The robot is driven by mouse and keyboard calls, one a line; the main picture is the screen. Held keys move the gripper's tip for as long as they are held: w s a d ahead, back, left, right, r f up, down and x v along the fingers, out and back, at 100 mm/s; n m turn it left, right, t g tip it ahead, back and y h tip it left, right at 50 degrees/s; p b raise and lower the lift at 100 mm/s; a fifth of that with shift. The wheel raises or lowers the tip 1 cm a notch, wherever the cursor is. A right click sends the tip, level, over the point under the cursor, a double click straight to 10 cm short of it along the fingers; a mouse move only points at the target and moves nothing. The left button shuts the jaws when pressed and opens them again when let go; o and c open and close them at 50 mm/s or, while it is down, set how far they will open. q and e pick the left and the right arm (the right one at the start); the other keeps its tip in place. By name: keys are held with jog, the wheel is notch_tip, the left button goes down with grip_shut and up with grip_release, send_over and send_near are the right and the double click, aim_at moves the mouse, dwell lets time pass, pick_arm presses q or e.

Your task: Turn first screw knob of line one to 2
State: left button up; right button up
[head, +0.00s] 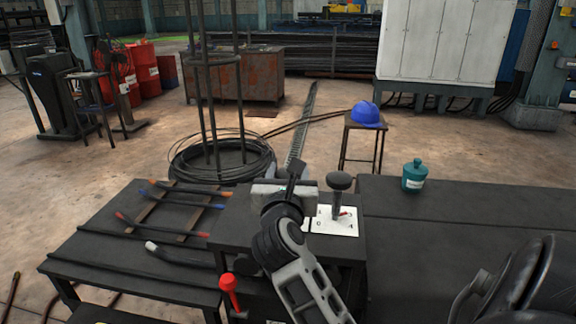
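A white marked plate (348,226) lies on top of a dark box-shaped stand in the head view. A black mushroom-shaped knob (340,182) stands upright on it, with a small red pointer near its foot. My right gripper (294,178), on a grey and black arm that comes up from the bottom, is just left of this knob and appears apart from it. The arm covers the left part of the plate. Any knob behind it is hidden, and the plate's marks are too small to read surely. The fingers' opening cannot be made out. My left gripper is out of view.
A red-knobbed lever (230,290) stands at the stand's front left. A dark table (110,262) with several coloured-tipped rods is on the left. A teal jar (414,177) stands on the dark bench (470,205) at right, which has clear room.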

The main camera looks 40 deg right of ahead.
jog(key=shift+n+t+y+p, duration=1.75)
jog(key=shift+n+y, duration=0.25)
jog(key=shift+y, duration=0.6)
jog(key=shift+f, duration=0.1)
jog(key=o, duration=1)
jog(key=shift+c, duration=0.2)
jog(key=shift+a, duration=0.1)
